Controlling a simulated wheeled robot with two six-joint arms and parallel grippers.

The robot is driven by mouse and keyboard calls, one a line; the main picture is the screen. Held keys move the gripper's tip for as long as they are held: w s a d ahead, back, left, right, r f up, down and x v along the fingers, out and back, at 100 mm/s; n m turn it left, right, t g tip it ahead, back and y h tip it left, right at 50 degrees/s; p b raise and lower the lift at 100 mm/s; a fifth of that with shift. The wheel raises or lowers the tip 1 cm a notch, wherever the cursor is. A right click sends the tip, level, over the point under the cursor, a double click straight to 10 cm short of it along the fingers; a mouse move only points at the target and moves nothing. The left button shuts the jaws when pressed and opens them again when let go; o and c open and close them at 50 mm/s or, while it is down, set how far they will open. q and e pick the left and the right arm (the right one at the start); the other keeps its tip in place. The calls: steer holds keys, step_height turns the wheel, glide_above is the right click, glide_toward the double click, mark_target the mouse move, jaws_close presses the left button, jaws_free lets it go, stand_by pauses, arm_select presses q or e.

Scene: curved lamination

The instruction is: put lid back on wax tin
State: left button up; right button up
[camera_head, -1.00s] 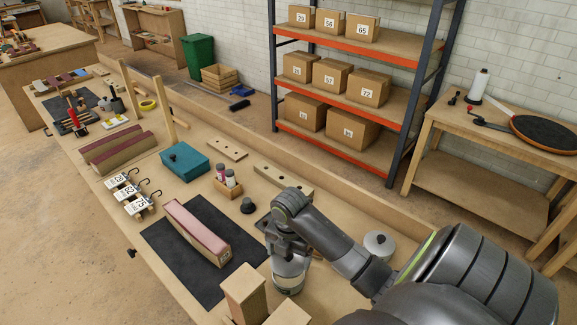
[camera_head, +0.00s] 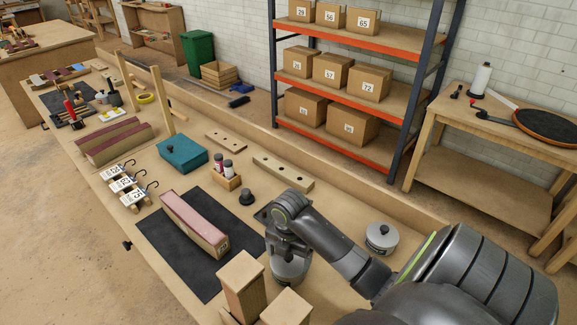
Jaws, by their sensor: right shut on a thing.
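My right gripper (camera_head: 286,248) points down at the bench's near side, and is shut on what looks like the lid, mostly hidden by the fingers. A silver round tin (camera_head: 290,273) shows directly below the fingers. I cannot tell whether the lid touches its rim. Another silver round container (camera_head: 381,237) with a dark knob on top stands on the bench to the right of my gripper. My left gripper is not in view.
Wooden blocks (camera_head: 242,286) stand close in front of the gripper. A pink-topped bar (camera_head: 192,222) lies on a black mat (camera_head: 165,250) to the left. A small dark knobbed item (camera_head: 246,197) and a drilled wooden strip (camera_head: 283,172) lie behind. Bench is bare around the right container.

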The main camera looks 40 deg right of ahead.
steer(key=shift+r+p, duration=0.1)
steer(key=shift+p, duration=0.55)
stand_by(0.8)
steer(key=shift+f, duration=0.2)
stand_by(1.1)
steer(key=shift+p, duration=0.6)
steer(key=o, duration=0.8)
steer(key=shift+c, duration=0.2)
steer(key=shift+r, duration=0.1)
step_height(320, 180, up, 7)
steer(key=p, duration=0.8)
